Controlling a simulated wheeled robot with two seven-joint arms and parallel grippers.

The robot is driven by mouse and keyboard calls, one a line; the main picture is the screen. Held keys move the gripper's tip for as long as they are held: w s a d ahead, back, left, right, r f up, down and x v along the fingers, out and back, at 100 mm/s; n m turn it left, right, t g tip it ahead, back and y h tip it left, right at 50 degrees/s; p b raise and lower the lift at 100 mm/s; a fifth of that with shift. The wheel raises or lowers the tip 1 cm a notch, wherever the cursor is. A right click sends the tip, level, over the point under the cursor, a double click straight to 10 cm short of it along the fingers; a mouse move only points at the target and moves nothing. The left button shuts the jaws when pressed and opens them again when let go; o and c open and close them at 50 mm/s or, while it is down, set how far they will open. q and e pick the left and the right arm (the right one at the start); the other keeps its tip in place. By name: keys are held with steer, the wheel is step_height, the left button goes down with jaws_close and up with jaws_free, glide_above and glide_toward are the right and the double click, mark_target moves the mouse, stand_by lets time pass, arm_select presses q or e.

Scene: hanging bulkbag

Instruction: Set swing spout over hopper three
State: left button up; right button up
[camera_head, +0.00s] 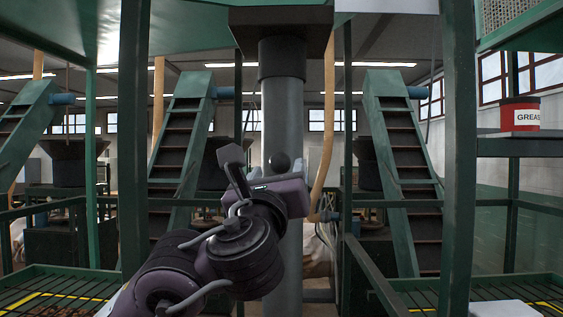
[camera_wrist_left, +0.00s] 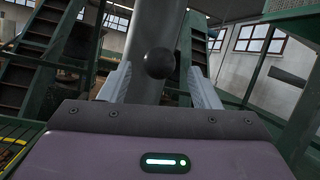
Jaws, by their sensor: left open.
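The swing spout (camera_head: 283,120) is a grey vertical pipe hanging from a dark collar at centre in the head view. It also fills the upper middle of the left wrist view (camera_wrist_left: 152,25). A dark ball knob (camera_head: 280,163) shows against it; the knob appears between the fingertips in the wrist view (camera_wrist_left: 158,62). My left gripper (camera_head: 258,172) is open in front of the pipe; whether its fingers touch the knob cannot be told. Dark hoppers stand behind: left (camera_head: 68,165), middle (camera_head: 212,160), partly hidden by my arm, and right (camera_head: 368,172). No hopper number is readable.
Green posts (camera_head: 133,120) and another on the right (camera_head: 459,150) frame the view. Inclined conveyors (camera_head: 180,140) rise behind, with another on the right (camera_head: 405,160). A red grease tub (camera_head: 520,114) sits on a shelf at right. Green railings run low on both sides.

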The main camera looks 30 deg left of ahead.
arm_select(q)
steer(key=shift+x, duration=3.15)
steer(key=shift+f, duration=0.1)
steer(key=shift+c, duration=0.4)
steer(key=shift+a, duration=0.1)
jaws_close()
